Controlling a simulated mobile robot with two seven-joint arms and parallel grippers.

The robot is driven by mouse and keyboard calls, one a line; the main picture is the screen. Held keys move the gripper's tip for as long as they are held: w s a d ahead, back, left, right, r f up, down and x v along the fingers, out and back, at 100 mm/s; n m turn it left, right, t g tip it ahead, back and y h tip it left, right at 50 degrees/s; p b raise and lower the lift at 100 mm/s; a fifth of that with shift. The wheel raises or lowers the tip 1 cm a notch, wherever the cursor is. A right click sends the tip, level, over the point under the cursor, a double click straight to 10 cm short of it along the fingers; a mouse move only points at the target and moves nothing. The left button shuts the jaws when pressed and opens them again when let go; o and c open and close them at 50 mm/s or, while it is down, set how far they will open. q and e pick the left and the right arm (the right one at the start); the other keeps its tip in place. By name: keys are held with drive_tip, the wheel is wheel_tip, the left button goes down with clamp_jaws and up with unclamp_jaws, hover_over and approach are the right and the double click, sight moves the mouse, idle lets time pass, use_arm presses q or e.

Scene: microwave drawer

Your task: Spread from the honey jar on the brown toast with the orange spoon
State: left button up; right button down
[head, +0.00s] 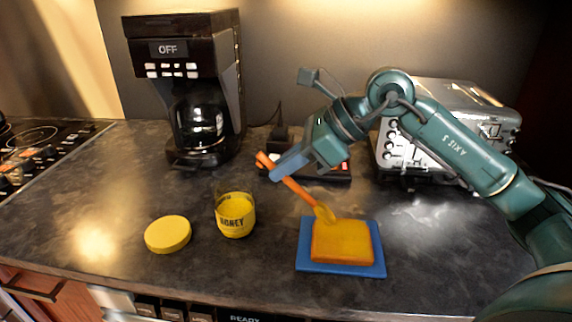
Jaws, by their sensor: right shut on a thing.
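The honey jar (235,216) stands upright and open on the dark counter, with yellow honey inside and "HONEY" on its side. The brown toast (343,243) lies on a blue square board (374,269); its top looks golden yellow. My right gripper (279,173) is shut on the handle of the orange spoon (299,190). The spoon slants down to the right, and its yellow-coated bowl is at the toast's upper left edge. I cannot tell whether it touches the toast. My left gripper is not in view.
A yellow lid (168,234) lies left of the jar. A black coffee maker (190,90) stands at the back left, a silver toaster oven (440,130) at the back right. A stovetop (40,145) is at the far left. A dark device (335,170) sits behind my right gripper.

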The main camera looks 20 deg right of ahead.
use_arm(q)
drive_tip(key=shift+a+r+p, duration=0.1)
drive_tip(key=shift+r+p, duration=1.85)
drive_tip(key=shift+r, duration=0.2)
use_arm(e)
drive_tip(key=shift+r, duration=2.9)
